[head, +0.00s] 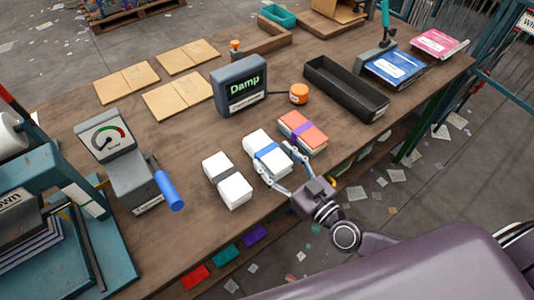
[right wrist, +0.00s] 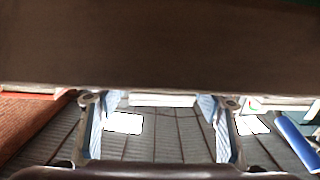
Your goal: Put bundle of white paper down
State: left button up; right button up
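A white paper bundle with a blue band (head: 268,153) lies on the table, in the middle of a row of bundles. My right gripper (head: 274,160) is at its near end, with one finger on each side. A second white bundle with a dark grey band (head: 228,183) lies to the left. A red-orange bundle with a purple band (head: 302,132) lies to the right. My left gripper is out of view.
A "Damp" display (head: 240,86), an orange button (head: 299,93) and an empty black tray (head: 347,89) stand behind the bundles. A dial gauge with a blue handle (head: 169,189) is at left. Bare wooden table (head: 185,135) lies between them.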

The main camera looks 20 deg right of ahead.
jog(key=c, duration=1)
jog(key=shift+r, duration=0.1)
jog(key=c, duration=0.3)
jog(key=shift+r, duration=0.1)
